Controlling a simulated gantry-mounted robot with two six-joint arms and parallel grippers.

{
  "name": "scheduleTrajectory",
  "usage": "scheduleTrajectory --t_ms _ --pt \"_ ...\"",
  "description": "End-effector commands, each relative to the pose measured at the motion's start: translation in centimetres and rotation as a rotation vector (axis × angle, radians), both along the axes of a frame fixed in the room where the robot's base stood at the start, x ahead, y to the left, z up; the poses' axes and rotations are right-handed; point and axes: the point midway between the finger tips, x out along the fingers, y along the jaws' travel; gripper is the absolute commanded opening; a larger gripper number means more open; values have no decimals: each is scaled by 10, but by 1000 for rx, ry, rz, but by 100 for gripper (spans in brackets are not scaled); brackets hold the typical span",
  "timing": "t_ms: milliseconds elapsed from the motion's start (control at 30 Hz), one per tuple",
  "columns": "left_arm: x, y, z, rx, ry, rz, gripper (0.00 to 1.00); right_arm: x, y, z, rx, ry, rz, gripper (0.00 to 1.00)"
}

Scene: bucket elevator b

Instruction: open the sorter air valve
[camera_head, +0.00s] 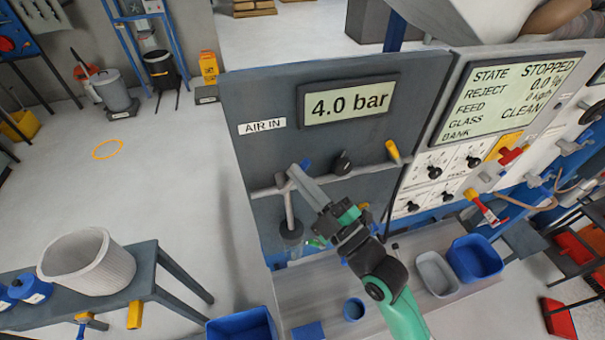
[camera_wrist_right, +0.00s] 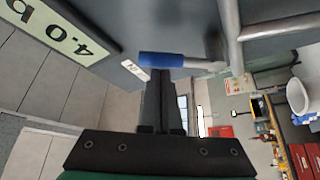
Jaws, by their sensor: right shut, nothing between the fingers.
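The grey air panel (camera_head: 265,90) carries an AIR IN label (camera_head: 262,126) and a display (camera_head: 348,101) reading 4.0 bar. A pipe (camera_head: 265,192) crosses the panel. My left gripper is not in view.
A black knob (camera_head: 342,162) and a yellow handle (camera_head: 393,151) sit to the right along the panel. A sorter display (camera_head: 515,98) reads STOPPED. Below are a grey bin (camera_head: 437,272) and a blue bin (camera_head: 475,259). A white basket (camera_head: 88,264) stands on a bench at left.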

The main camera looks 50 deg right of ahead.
Motion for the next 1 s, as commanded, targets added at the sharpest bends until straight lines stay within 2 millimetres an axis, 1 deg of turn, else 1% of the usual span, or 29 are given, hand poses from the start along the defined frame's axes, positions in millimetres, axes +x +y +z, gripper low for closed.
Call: scheduleTrajectory --t_ms 33,133,167,200,300,400,500,667,1000 --pt "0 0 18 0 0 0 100 1 6 15 -1 0 4 0" --pt "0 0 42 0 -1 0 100 3 17 32 1 -5 3 0" --pt "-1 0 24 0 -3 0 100 -8 16 13 1 -4 -1 0" --pt "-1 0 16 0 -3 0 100 -20 16 6 2 -5 -1 0" --pt "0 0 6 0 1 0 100 -46 18 -2 2 -6 -2 0" --pt "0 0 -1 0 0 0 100 -68 20 -8 2 -6 -1 0" --pt "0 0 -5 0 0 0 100 -83 21 -11 3 -7 0 0" --pt "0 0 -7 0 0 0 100 -93 22 -11 2 -10 1 0" --pt "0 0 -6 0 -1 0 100 -93 22 -10 2 -10 0 0"
